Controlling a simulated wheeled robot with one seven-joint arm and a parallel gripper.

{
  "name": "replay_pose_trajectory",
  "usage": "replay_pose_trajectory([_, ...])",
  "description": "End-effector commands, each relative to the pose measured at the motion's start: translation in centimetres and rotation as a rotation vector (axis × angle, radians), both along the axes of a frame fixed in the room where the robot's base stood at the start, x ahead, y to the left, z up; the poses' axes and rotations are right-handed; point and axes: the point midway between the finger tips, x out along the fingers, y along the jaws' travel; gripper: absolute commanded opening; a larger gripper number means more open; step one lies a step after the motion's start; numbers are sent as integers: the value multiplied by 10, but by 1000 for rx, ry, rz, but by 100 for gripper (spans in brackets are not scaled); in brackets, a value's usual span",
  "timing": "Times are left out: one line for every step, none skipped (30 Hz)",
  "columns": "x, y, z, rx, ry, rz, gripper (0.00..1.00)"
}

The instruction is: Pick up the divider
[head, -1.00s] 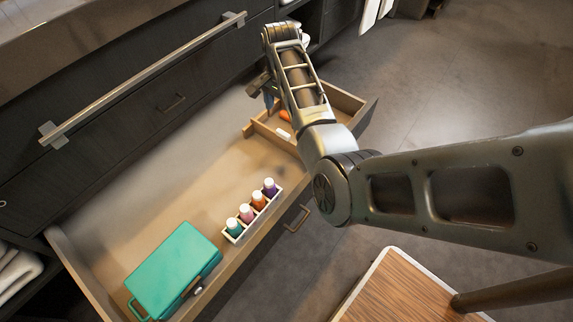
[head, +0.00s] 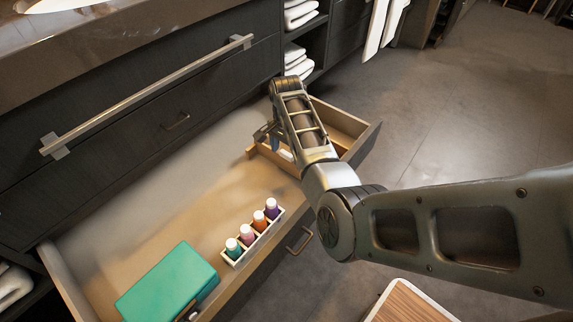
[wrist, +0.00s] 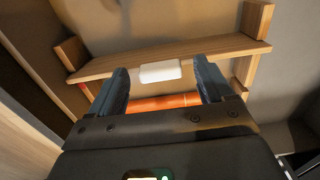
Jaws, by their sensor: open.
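The divider (wrist: 220,48) is a long light-wood strip. It runs across the wrist view just beyond my fingertips, with short wooden pieces at its ends. In the head view part of the divider (head: 268,157) shows at the drawer's right end, partly hidden by my arm. My gripper (wrist: 161,70) is open, its two dark fingers pointing toward the strip. Nothing is clamped between them. In the head view my gripper (head: 270,136) is over the right part of the drawer. Whether the fingers touch the wood I cannot tell.
A small white block (wrist: 160,71) and an orange cylinder (wrist: 163,103) show between the fingers in the wrist view. The open drawer (head: 60,275) also holds a teal case (head: 168,283) and a rack of several small bottles (head: 252,233). The drawer's left-middle floor is clear.

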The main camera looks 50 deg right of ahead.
Motion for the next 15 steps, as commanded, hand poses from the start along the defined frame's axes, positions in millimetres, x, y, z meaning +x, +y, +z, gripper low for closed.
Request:
replay_pose_trajectory([0, 0, 1, 0, 0, 0, 81])
replay_pose_trajectory([0, 0, 1, 0, 0, 0, 80])
replay_pose_trajectory([0, 0, 1, 0, 0, 0, 76])
replay_pose_trajectory([0, 0, 1, 0, 0, 0, 73])
replay_pose_trajectory([0, 0, 1, 0, 0, 0, 70])
replay_pose_trajectory([0, 0, 1, 0, 0, 0, 66])
replay_pose_trajectory([0, 0, 1, 0, 0, 0, 64])
replay_pose_trajectory([0, 0, 1, 0, 0, 0, 61])
replay_pose_trajectory([0, 0, 1, 0, 0, 0, 57])
replay_pose_trajectory([0, 0, 1, 0, 0, 0, 54])
replay_pose_trajectory([0, 0, 1, 0, 0, 0, 51])
replay_pose_trajectory([0, 0, 1, 0, 0, 0, 47])
replay_pose_trajectory([0, 0, 1, 0, 0, 0, 44])
replay_pose_trajectory([0, 0, 1, 0, 0, 0, 42])
replay_pose_trajectory([0, 0, 1, 0, 0, 0, 38])
